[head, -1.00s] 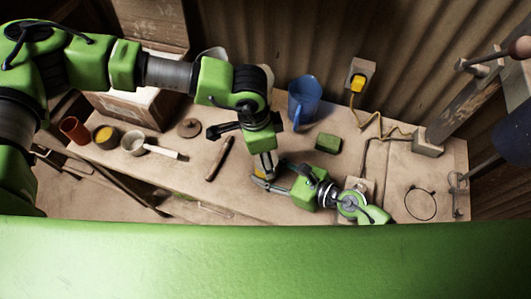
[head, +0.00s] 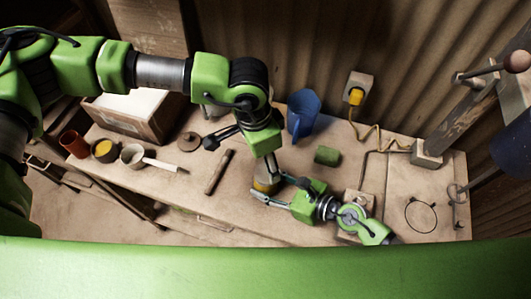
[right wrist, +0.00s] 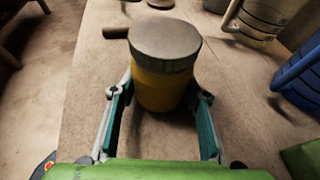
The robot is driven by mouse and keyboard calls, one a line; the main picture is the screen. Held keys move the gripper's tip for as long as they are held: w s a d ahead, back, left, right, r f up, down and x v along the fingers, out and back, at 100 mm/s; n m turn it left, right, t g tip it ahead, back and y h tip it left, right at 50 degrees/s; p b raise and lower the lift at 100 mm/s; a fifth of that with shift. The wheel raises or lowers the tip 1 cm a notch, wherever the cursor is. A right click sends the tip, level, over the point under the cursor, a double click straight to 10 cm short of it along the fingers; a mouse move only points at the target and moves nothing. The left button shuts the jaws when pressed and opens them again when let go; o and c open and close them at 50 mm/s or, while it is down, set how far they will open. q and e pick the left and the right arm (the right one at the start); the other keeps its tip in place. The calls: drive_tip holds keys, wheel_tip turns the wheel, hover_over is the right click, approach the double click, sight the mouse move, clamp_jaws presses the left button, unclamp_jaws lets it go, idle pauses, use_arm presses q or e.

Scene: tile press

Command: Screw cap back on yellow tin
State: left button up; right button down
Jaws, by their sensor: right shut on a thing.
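The yellow tin (right wrist: 162,90) stands upright between the fingers of my right gripper (right wrist: 160,112) in the right wrist view, with a grey-brown cap (right wrist: 165,40) on its top. I cannot tell how tightly the cap is seated. In the head view the tin (head: 265,188) is near the front edge of the bench, and my right gripper (head: 270,191) reaches it from the right and is shut on it.
A brown rod (head: 218,172) and a round brown disc (head: 189,141) lie left of the tin. A blue jug (head: 303,115) and green block (head: 327,156) are behind and right. Cups (head: 74,146) stand at the left.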

use_arm(q)
drive_tip(key=n, duration=0.5)
drive_tip(key=shift+d+r+n, duration=0.2)
drive_tip(key=shift+d+n, duration=0.05)
drive_tip(key=shift+n, duration=0.05)
drive_tip(key=n, duration=0.5)
drive_tip(key=shift+d+r+n, duration=0.1)
drive_tip(key=shift+r+n, duration=0.1)
drive_tip(key=shift+n, duration=0.2)
drive_tip(key=n, duration=0.5)
drive_tip(key=shift+r+n+y, duration=0.2)
drive_tip(key=shift+n+y, duration=0.1)
drive_tip(key=n, duration=0.3)
drive_tip(key=shift+r+n, duration=0.2)
drive_tip(key=shift+n, duration=0.1)
drive_tip(key=n, duration=0.5)
drive_tip(key=shift+r+n, duration=0.2)
drive_tip(key=shift+n, duration=0.2)
drive_tip(key=n, duration=0.4)
drive_tip(key=shift+r, duration=0.15)
drive_tip(key=n, duration=0.5)
drive_tip(key=shift+r+n+y, duration=0.2)
drive_tip(key=shift+n+y, duration=0.1)
drive_tip(key=n, duration=0.4)
drive_tip(key=shift+a+r+n, duration=0.2)
drive_tip(key=shift+a+n, duration=0.1)
drive_tip(key=shift+n, duration=0.1)
